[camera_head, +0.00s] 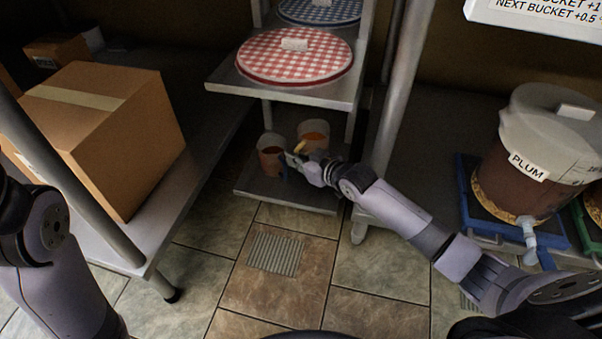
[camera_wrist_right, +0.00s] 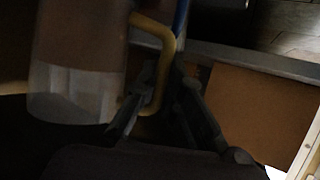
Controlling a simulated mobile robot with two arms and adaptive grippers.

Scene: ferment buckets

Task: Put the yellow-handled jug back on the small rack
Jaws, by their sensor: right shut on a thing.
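The yellow-handled jug (camera_head: 314,131) is at the lower shelf of the small rack (camera_head: 287,190), with orange-brown contents. In the right wrist view the jug (camera_wrist_right: 80,65) shows close up, with its yellow handle (camera_wrist_right: 168,65) between my fingers. My right gripper (camera_head: 297,160) is shut on that handle; its fingers also show in the right wrist view (camera_wrist_right: 158,103). I cannot tell whether the jug's base touches the shelf. A second jug (camera_head: 270,158) with a blue handle stands just left of it. My left gripper is out of view; only my left arm shows.
The rack's upper shelf, holding a red-checked round lid (camera_head: 295,65), overhangs the jugs. A rack post stands close right of them. A cardboard box (camera_head: 105,130) sits on a left table. A PLUM bucket (camera_head: 530,165) stands on the right. Tiled floor in front is clear.

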